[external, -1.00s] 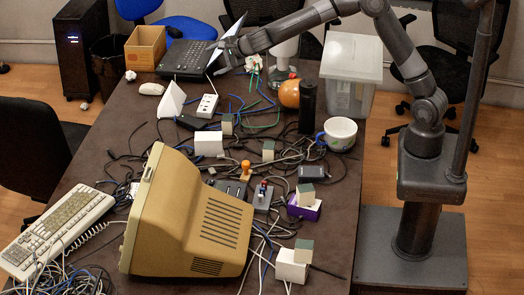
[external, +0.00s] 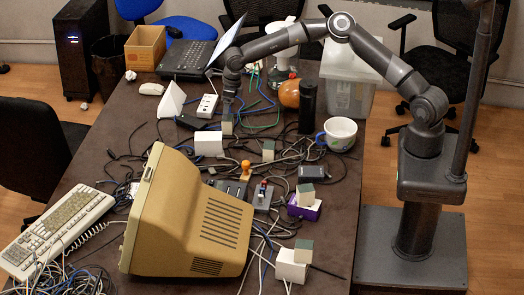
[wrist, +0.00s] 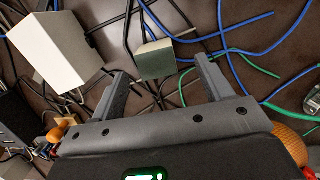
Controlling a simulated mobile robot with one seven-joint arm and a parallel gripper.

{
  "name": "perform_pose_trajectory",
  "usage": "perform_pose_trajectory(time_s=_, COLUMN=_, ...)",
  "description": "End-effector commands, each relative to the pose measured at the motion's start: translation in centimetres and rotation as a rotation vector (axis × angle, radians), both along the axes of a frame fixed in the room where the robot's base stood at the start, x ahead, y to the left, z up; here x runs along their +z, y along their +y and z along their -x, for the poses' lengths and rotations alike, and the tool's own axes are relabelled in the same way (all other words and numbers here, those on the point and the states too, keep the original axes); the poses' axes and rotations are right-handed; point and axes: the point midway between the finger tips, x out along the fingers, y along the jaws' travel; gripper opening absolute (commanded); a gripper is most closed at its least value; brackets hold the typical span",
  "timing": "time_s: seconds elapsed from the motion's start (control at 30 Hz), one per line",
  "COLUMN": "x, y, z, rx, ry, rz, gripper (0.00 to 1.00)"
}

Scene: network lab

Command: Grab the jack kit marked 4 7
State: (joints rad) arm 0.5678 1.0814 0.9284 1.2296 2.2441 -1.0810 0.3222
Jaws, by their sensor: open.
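Several small pale boxes with grey-green faces, possibly jack kits, are on the table; no 4 7 marking is legible on any. One small box (external: 227,124) is right below my gripper (external: 228,104). In the wrist view, this small box (wrist: 155,62) lies between the two spread fingers of my gripper (wrist: 161,68), with gaps on both sides. My gripper is open and holds nothing. Another small box (external: 268,151) sits nearer the middle.
A white block (external: 208,143) stands left of the nearest small box; it also shows in the wrist view (wrist: 55,48). Loose cables (external: 262,108) surround the box. A black cylinder (external: 307,107), an orange ball (external: 289,94) and a mug (external: 340,133) stand to the right. A large beige monitor (external: 190,220) fills the front.

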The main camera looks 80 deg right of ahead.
Motion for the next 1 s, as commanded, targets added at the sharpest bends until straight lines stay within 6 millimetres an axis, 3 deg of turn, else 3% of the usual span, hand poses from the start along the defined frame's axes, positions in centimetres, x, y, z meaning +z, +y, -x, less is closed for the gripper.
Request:
perform_pose_trajectory(time_s=0.1, x=-1.8, y=0.1, z=-0.2, rx=0.002, ry=0.001, rz=0.001, gripper=0.73)
perform_pose_trajectory(time_s=0.27, x=-2.8, y=0.2, z=-0.3, rx=0.003, ry=-0.001, rz=0.002, gripper=0.73)
perform_pose_trajectory(time_s=0.6, x=-7.3, y=0.8, z=-0.3, rx=0.002, ry=-0.001, rz=0.001, gripper=0.73)
perform_pose_trajectory(time_s=0.83, x=-7.5, y=0.7, z=-0.3, rx=0.002, ry=-0.002, rz=0.002, gripper=0.73)
perform_pose_trajectory(time_s=1.0, x=-7.5, y=0.7, z=-0.3, rx=0.002, ry=-0.002, rz=0.002, gripper=0.59)
